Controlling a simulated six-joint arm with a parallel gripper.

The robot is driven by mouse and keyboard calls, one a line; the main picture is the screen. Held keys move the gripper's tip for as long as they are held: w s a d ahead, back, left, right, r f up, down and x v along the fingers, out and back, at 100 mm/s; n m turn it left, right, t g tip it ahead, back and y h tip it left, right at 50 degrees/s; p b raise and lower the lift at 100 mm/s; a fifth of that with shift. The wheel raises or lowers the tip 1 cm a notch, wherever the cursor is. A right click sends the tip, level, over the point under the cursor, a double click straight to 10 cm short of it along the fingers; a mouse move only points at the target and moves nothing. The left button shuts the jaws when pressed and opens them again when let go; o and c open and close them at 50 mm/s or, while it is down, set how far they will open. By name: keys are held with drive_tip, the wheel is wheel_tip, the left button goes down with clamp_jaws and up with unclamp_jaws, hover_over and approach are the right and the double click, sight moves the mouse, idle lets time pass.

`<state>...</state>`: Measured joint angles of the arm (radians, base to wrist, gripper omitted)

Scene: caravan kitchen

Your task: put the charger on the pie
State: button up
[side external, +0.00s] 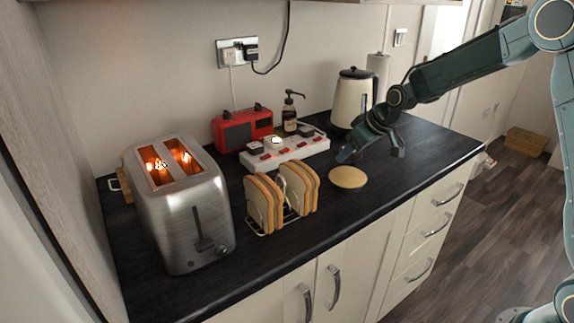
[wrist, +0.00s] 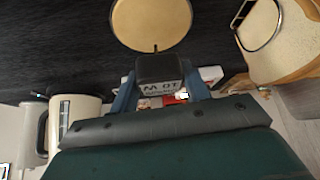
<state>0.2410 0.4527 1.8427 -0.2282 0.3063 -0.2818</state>
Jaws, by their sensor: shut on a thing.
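The pie (side external: 347,177) is a flat, round, golden disc on the dark worktop, right of the toast rack. It also shows at the top of the wrist view (wrist: 152,22). The charger (wrist: 160,68) is a small black block with pale printing on its face. My gripper (wrist: 158,88) is shut on it, with one blue finger on each side. In the side view my gripper (side external: 368,150) is just behind and above the pie. I cannot make out the charger clearly there. In the wrist view the charger appears close to the pie's edge.
A wire toast rack (side external: 265,231) with bread stands left of the pie, beside a glowing toaster (side external: 186,220). A white power strip (side external: 285,152), a red radio (side external: 240,130), a pump bottle (side external: 290,115) and a kettle (side external: 350,98) stand behind. The worktop right of the pie is clear.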

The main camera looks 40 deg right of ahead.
sight(350, 161)
drive_tip(key=shift+f, duration=1.6)
drive_tip(key=shift+f, duration=0.15)
drive_tip(key=o, duration=1)
drive_tip(key=shift+v, duration=0.75)
drive_tip(key=a+v, duration=0.1)
drive_tip(key=v, duration=0.9)
drive_tip(key=shift+s+d+r, duration=0.2)
drive_tip(key=shift+d+r, duration=0.15)
drive_tip(key=shift+d, duration=0.15)
drive_tip(key=shift+r, duration=0.1)
